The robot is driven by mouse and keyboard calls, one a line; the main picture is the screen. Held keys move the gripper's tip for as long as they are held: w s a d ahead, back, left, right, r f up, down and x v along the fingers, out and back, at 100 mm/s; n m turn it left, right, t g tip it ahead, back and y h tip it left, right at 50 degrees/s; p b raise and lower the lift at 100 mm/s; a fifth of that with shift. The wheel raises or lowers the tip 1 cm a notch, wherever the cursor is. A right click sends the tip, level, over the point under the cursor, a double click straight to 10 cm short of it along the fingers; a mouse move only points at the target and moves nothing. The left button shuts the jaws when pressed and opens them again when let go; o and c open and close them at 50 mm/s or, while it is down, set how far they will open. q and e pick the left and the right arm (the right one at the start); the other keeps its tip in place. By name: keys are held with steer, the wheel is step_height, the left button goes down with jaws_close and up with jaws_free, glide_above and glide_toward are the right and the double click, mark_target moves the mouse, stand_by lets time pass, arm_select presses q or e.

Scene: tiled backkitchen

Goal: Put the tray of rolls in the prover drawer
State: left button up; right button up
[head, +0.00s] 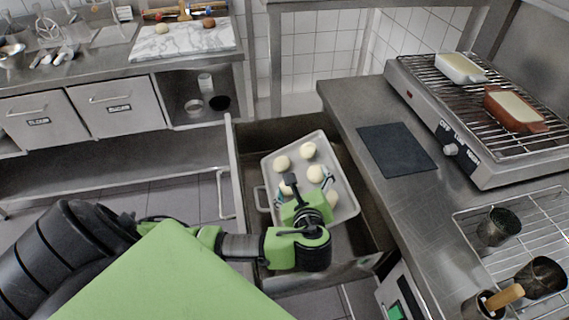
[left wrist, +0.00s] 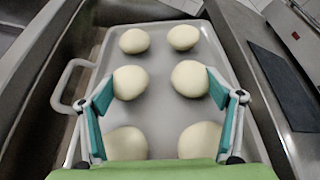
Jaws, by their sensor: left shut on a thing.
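The grey tray (head: 349,205) carries several pale round rolls (head: 308,150) and lies within the outline of the open prover drawer (head: 236,185), turned slightly askew. I cannot tell whether it rests on the drawer floor. The tray (left wrist: 165,60) fills the left wrist view, with its wire handle (left wrist: 66,85) at the left. My left gripper (head: 306,187) is low over the tray. Its two fingers bracket the two middle rolls (left wrist: 190,79) and appear to press on their outer sides. The green palm hides the tray's near edge. My right gripper is not in view.
The steel counter (head: 372,190) with a dark mat (head: 397,150) borders the drawer on the right. A grill (head: 480,110) holding two dishes and a rack with metal cups stand on it. A workbench (head: 60,75) stands at the back left, with open floor before it.

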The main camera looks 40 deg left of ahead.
arm_select(q)
steer(key=shift+w+a+f, duration=0.15)
steer(key=shift+a+f, duration=0.05)
steer(key=shift+a, duration=0.05)
steer(key=shift+w+a+f, duration=1.2)
steer(key=shift+w+f, duration=0.65)
steer(key=shift+f, duration=0.3)
steer(key=shift+w+a+f, duration=1.15)
steer(key=shift+w+f, duration=0.75)
steer(key=shift+f, duration=0.2)
steer(key=shift+w+a+f, duration=1.2)
steer(key=shift+w+f, duration=0.65)
steer(key=shift+f, duration=0.3)
steer(key=shift+b, duration=0.3)
steer(key=o, duration=1.2)
steer(key=shift+s+f, duration=0.1)
steer(key=shift+f, duration=0.15)
steer(key=o, duration=0.4)
